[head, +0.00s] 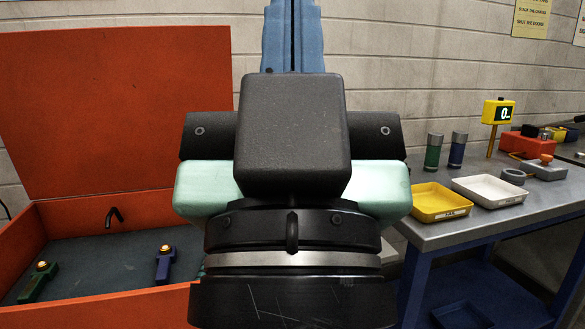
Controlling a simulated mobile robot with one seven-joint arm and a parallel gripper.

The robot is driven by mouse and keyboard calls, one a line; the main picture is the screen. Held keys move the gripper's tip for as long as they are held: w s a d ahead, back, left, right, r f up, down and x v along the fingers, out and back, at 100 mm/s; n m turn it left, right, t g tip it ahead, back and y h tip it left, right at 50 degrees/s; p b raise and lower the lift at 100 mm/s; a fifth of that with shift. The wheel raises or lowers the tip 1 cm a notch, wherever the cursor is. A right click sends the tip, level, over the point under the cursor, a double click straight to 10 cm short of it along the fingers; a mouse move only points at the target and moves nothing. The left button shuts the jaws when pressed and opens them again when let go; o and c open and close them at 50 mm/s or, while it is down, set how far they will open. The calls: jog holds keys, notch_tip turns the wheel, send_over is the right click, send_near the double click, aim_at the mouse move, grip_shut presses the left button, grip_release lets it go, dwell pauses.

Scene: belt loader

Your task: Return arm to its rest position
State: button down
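My own arm fills the middle of the head view, with black joint housings, a pale green section and a silver band. I see no gripper fingers; my gripper is either hidden behind these parts or outside the picture. I cannot tell whether it holds anything.
An orange box (110,306) with its lid (115,110) raised is at left, holding a green piece (40,283) and a blue piece (165,265). At right, a grey-topped table (450,226) bears a yellow tray (440,213), a white tray (490,205) and two cylinders (432,152).

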notch_tip(320, 180, up, 22)
jog(key=p, duration=1.9)
